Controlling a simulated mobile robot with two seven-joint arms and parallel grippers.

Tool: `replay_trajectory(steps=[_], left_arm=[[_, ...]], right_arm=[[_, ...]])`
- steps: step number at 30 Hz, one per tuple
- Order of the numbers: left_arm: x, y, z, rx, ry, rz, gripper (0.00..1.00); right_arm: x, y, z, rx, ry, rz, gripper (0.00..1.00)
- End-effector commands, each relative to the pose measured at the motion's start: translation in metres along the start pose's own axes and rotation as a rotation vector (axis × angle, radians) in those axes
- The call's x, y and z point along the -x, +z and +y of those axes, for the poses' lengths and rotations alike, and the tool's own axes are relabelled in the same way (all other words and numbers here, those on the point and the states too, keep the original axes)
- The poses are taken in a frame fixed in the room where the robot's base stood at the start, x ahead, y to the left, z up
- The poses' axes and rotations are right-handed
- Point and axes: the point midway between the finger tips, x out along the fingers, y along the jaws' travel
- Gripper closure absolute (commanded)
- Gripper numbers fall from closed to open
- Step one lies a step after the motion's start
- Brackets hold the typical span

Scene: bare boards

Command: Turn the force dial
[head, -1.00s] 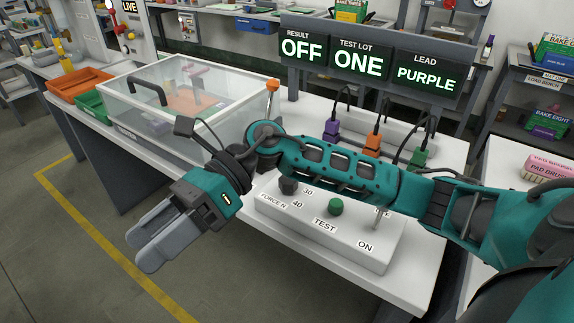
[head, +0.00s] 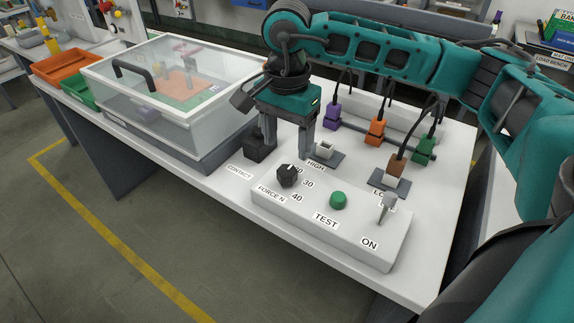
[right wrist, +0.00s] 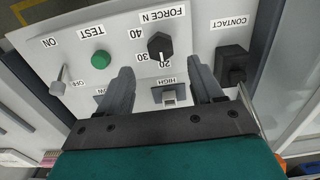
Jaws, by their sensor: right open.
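The force dial (head: 288,176) is a black knob on the white sloped control box (head: 330,228), marked FORCE N with 20, 30 and 40. In the right wrist view the dial (right wrist: 160,45) has a white pointer mark at 20. My right gripper (head: 286,148) is open and empty, fingers pointing down, just behind the dial in the head view. In the right wrist view its fingertips (right wrist: 160,67) are either side of the space just short of the knob, not around it. My left gripper is not in view.
The box also carries a green TEST button (head: 338,200) and a metal toggle switch (head: 387,208). A black CONTACT block (head: 255,152) and a HIGH socket (head: 325,150) stand close to the fingers. Purple (head: 331,117), orange (head: 375,131) and green (head: 424,148) plugs stand behind. A clear-lidded case (head: 165,85) is left.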

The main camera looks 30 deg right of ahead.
Motion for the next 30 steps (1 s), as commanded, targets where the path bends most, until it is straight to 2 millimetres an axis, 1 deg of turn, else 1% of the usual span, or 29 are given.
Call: replay_trajectory(steps=[1,6,9,12,16,24,30], left_arm=[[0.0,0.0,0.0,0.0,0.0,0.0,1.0],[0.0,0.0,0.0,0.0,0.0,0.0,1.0],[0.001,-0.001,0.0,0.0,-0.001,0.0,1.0],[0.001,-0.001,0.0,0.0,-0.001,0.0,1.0],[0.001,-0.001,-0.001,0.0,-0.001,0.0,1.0],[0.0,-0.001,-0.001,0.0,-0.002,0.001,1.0],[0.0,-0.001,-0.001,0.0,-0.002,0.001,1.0]], right_arm=[[-0.012,0.0,0.001,-0.001,0.005,-0.002,0.34],[-0.044,0.0,0.001,-0.002,0.003,-0.002,0.34],[-0.058,0.0,0.0,-0.002,0.002,-0.002,0.34],[-0.068,0.001,0.0,-0.002,0.001,-0.003,0.34],[-0.073,0.0,0.0,-0.002,-0.001,-0.002,0.34],[-0.074,0.0,0.0,-0.002,-0.001,-0.002,0.35],[-0.074,0.001,0.0,-0.002,-0.001,-0.003,0.54]])
